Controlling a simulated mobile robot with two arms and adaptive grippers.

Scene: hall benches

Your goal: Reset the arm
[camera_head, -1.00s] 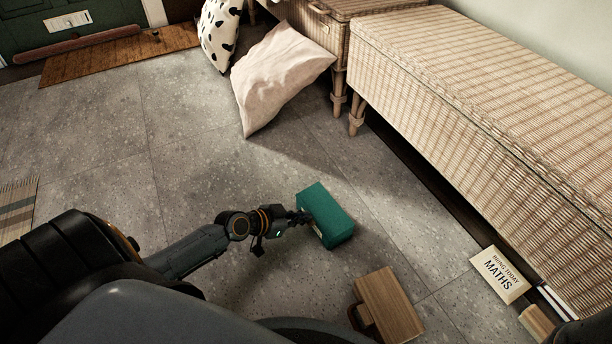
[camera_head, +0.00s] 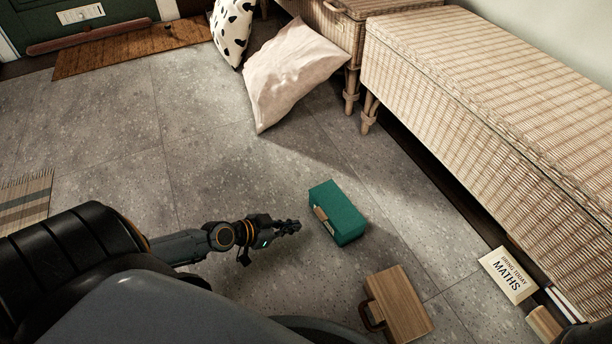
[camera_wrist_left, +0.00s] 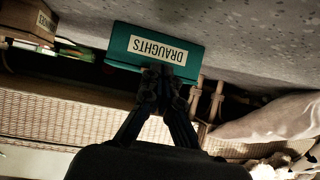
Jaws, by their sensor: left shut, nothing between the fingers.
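My left arm comes in from the left in the head view. Its gripper (camera_head: 290,227) is shut and empty above the floor, a short gap to the left of a green box (camera_head: 341,214). In the left wrist view the shut fingers (camera_wrist_left: 163,75) show in front of the same green box (camera_wrist_left: 190,57), which bears a white label reading DRAUGHTS. My right gripper is not in view.
A wooden case (camera_head: 402,306) with a handle lies near the green box. A pale cushion (camera_head: 288,75) and a spotted one (camera_head: 232,28) lie behind. Floor at centre left is clear.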

